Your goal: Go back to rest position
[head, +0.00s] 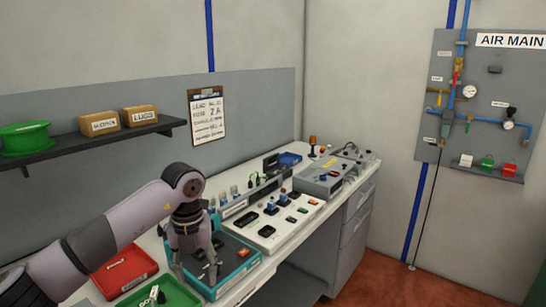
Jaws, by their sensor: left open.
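My left arm (125,222) comes in from the lower left and bends down at the wrist. My left gripper (193,283) points down over the left part of the teal tray (245,266). Its fingers are apart, and I see nothing held between them. Small dark parts lie in the tray beside the fingers. I cannot tell whether the fingertips touch the tray. My right gripper is not in view.
A red tray (124,272) and a green tray (178,293) sit left of the gripper. A white panel (265,228) with small parts and a grey box (322,181) stand further along the bench. A shelf (100,144) hangs above. The red floor (390,280) at right is clear.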

